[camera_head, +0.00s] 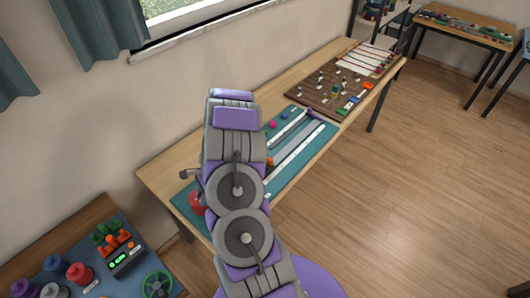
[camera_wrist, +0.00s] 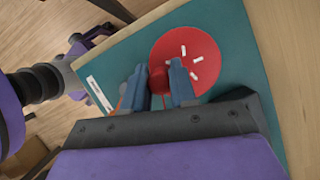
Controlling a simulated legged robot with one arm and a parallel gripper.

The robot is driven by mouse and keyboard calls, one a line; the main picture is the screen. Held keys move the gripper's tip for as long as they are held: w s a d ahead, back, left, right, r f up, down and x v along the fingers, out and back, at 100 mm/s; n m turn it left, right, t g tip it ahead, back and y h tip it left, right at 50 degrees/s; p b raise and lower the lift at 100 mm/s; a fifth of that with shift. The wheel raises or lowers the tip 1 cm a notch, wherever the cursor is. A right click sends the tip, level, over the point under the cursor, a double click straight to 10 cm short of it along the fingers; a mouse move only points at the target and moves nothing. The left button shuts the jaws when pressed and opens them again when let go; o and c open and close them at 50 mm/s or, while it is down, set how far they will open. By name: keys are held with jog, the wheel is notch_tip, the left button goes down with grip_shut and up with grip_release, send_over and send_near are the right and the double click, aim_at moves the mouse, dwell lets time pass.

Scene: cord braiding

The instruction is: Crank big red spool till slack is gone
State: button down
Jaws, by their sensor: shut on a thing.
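The big red spool (camera_wrist: 196,52) lies on a teal mat (camera_wrist: 222,22) in the wrist view, its round face marked with several white strips. My gripper (camera_wrist: 160,80) has its two blue fingers on either side of a dark red knob (camera_wrist: 158,78) at the spool's left part and is shut on it. A thin orange-red line runs by the left finger. In the head view only a bit of the red spool (camera_head: 196,203) shows at the left of my arm. My arm hides the rest of it and my gripper there.
A brown board (camera_head: 325,92) with small parts lies farther along the wooden table (camera_head: 158,178). Rails (camera_head: 290,142) cross the teal mat. At lower left, a blue-topped bench (camera_head: 128,284) holds several spools and a green wheel (camera_head: 157,284).

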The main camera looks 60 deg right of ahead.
jog(key=p, duration=0.3)
jog(key=shift+w+d+r, duration=0.1)
jog(key=shift+d, duration=0.15)
jog(key=shift+a, duration=0.1)
